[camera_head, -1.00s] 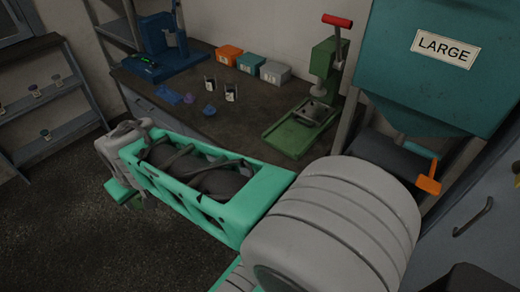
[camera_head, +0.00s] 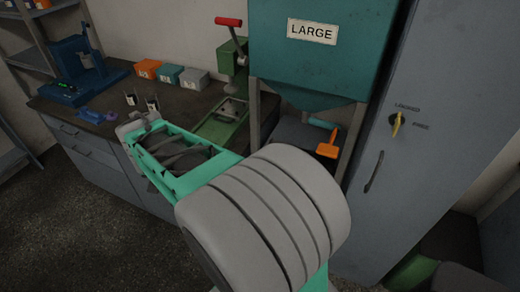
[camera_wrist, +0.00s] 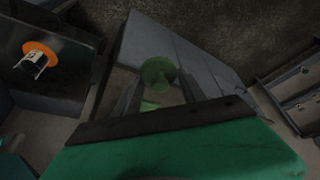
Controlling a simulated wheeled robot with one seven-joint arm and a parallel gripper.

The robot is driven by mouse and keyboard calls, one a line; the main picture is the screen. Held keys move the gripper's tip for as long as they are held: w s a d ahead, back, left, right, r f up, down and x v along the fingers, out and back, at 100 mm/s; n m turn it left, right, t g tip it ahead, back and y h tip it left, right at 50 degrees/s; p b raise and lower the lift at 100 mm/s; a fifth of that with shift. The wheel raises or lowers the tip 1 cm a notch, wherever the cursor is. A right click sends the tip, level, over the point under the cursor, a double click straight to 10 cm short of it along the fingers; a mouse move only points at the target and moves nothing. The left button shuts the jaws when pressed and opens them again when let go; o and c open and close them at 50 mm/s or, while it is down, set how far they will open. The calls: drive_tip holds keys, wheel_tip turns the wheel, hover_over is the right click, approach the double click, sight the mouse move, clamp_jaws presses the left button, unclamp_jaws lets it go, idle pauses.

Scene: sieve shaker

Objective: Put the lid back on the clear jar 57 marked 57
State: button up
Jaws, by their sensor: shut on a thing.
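My gripper (camera_wrist: 160,90) shows in the wrist view, with a dull green round piece between its fingers that looks like a lid with a knob (camera_wrist: 158,71). It is shut on this piece, above the floor and a grey surface. In the head view my arm covers part of the bench, and the piece cannot be made out. Two small containers with white labels, a left one (camera_head: 130,99) and a right one (camera_head: 152,104), stand on the bench just beyond my arm. Their marks are too small to read, so I cannot tell which is jar 57.
The dark bench (camera_head: 185,105) holds a blue stand (camera_head: 80,75), orange, teal and grey boxes (camera_head: 170,75), and a green press (camera_head: 225,110). A teal hopper marked LARGE (camera_head: 310,65) and a grey cabinet (camera_head: 405,160) stand right. Floor is clear at left.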

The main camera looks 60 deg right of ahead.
drive_tip(key=s+d+m+g+h, duration=0.1)
drive_tip(key=s+d+m, duration=0.15)
drive_tip(key=d, duration=0.25)
drive_tip(key=s+d+f+m+g, duration=0.1)
drive_tip(key=s+d+m, duration=0.15)
drive_tip(key=d, duration=0.35)
drive_tip(key=s+d+m+g+h, duration=0.1)
drive_tip(key=s+d+m, duration=0.15)
drive_tip(key=d, duration=0.25)
drive_tip(key=s+d+f+m+g+y+p, duration=0.1)
drive_tip(key=s+d+f+m+g, duration=0.15)
drive_tip(key=s+d+m, duration=0.9)
wheel_tip(320, 180, down, 5)
drive_tip(key=s+n+b, duration=0.1)
drive_tip(key=s+b, duration=0.1)
drive_tip(key=b, duration=0.2)
drive_tip(key=shift+s+d+f+n+g, duration=0.2)
drive_tip(key=shift+s+d+n+g, duration=0.05)
drive_tip(key=shift+s+n+g, duration=0.1)
drive_tip(key=shift+f+b, duration=0.15)
drive_tip(key=shift+b, duration=0.4)
drive_tip(key=o, duration=1.4)
drive_tip(key=shift+o, duration=0.4)
